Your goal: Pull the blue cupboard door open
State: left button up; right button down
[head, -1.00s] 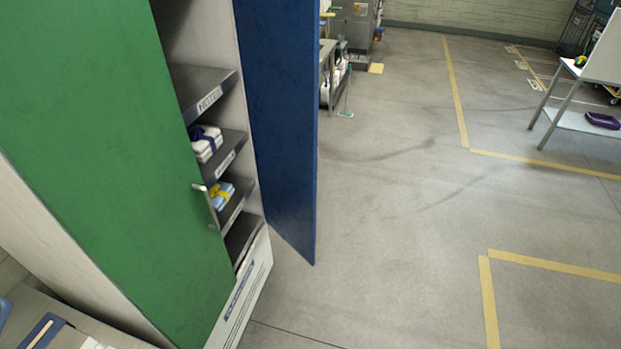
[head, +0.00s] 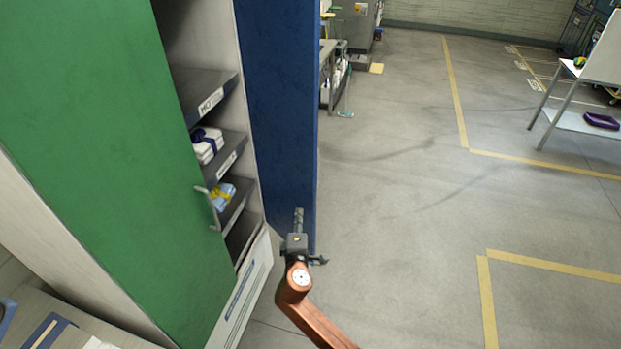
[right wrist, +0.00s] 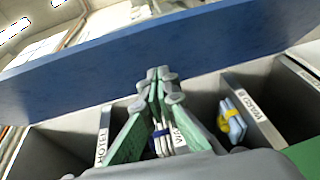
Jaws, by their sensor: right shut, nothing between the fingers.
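The blue cupboard door (head: 277,110) stands ajar, swung out from the cupboard beside the open shelves. It also crosses the upper part of the right wrist view (right wrist: 70,85). My right gripper (head: 299,212) is shut and empty, in front of the lower part of the blue door near its free edge. In the right wrist view its closed fingertips (right wrist: 158,74) overlap the door's lower border; I cannot tell if they touch it. My left gripper is not in view.
The green door (head: 110,150) with a metal handle (head: 210,207) covers the cupboard's left side. Shelves hold a white bundle with a dark band (head: 207,145) and a light-blue bundle with a yellow band (head: 222,193). The floor to the right is clear; a table (head: 570,85) stands far right.

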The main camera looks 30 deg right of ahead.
notch_tip(320, 180, up, 6)
jog(key=h, duration=0.1)
jog(key=p, duration=0.1)
send_near(311, 170)
jog(key=w+a, duration=0.1)
jog(key=w, duration=0.2)
jog(key=d, duration=0.1)
jog(key=w+d, duration=0.1)
jog(key=d+p, duration=0.1)
jog(key=shift+w+f+t, duration=0.25)
jog(key=shift+w+t, duration=0.1)
jog(key=shift+t, duration=0.05)
jog(key=shift+w+d, duration=0.1)
jog(key=shift+d, duration=0.4)
jog(key=shift+f, duration=0.1)
